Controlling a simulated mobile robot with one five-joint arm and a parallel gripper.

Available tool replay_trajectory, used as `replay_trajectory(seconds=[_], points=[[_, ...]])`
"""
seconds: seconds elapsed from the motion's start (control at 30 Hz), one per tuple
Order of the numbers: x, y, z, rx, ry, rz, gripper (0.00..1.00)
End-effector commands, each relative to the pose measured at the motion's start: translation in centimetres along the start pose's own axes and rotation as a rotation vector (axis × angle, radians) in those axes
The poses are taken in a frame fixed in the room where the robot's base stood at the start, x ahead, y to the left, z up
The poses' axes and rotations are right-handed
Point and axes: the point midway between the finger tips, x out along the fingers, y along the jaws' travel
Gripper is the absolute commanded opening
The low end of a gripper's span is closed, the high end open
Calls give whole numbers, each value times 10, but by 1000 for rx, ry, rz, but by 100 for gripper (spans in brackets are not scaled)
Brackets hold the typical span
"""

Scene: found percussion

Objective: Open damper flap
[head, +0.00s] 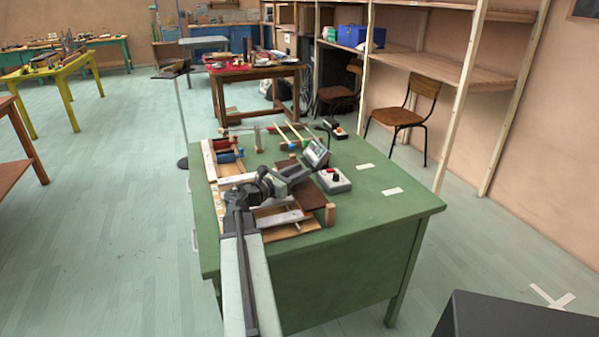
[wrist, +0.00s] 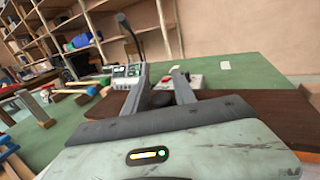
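A flat brown panel (head: 313,195), which looks like the damper flap, sits at the right side of the wooden assembly on the green table. In the wrist view the brown panel (wrist: 245,112) spreads beneath and on both sides of my gripper (wrist: 161,76). My gripper's two grey fingers stand apart, with a small dark shape between their bases. I cannot tell whether the fingers touch the panel. My arm hides part of the assembly.
A grey meter box (head: 316,153) and a control box with a red knob (head: 333,180) stand just beyond the panel. The green table's (head: 385,212) right side is mostly clear.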

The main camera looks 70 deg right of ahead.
Motion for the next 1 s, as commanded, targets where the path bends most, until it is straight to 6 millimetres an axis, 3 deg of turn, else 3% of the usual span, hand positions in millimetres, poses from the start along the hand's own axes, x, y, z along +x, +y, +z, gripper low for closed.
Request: replay_trajectory(seconds=[0.03,0.1,1.0], points=[[0,0,0,0,0,0,15],[0,0,0,0,0,0,0],[0,0,0,0,0,1,0]])
